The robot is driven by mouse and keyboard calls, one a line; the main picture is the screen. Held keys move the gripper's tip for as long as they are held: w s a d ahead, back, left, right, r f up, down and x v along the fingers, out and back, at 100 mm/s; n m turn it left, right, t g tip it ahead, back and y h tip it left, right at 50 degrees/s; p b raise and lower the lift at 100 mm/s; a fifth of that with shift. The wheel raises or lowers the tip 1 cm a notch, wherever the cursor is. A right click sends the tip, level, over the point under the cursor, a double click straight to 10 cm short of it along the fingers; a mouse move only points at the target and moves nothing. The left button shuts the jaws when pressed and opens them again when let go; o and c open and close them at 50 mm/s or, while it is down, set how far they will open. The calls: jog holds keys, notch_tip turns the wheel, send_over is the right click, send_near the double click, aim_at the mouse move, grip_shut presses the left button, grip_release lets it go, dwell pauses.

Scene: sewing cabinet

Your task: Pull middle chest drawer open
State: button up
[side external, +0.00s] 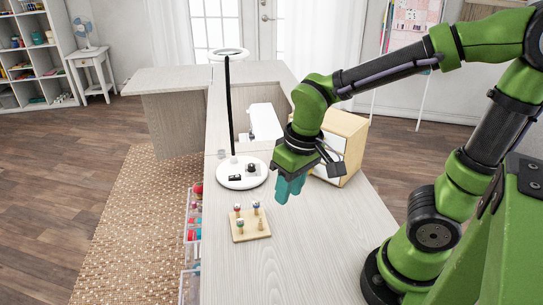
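A small light-wood chest (355,152) stands on the worktop. Its white drawer fronts (334,143) face left toward the arm's end. The wrist and a dark wrist part hide much of the drawer fronts, so I cannot make out the middle drawer's handle or whether any drawer is out. My gripper (289,190), with teal fingers pointing down, is in front of and to the left of the chest, apparently above the worktop. The fingers overlap in this view, so their gap cannot be judged. Nothing is visibly held.
A white round lamp base (241,173) with a tall black stem is left of my gripper. A wooden block with several spools (250,226) is nearer the front. A white sewing machine (264,121) sits behind. The worktop (320,240) is clear at the front right.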

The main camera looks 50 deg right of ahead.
jog(key=w+d+f+n+g+h, duration=0.35)
jog(key=w+d+f+h, duration=0.4)
jog(key=h, duration=0.55)
jog(key=w+r+m+h, duration=0.2)
jog(key=w+m+h, duration=0.1)
jog(key=x, duration=1.6)
jog(key=shift+w+d+f, duration=0.2)
jog(key=shift+d+f, duration=0.05)
jog(key=shift+d, duration=0.05)
grip_shut()
jog(key=shift+t, duration=0.25)
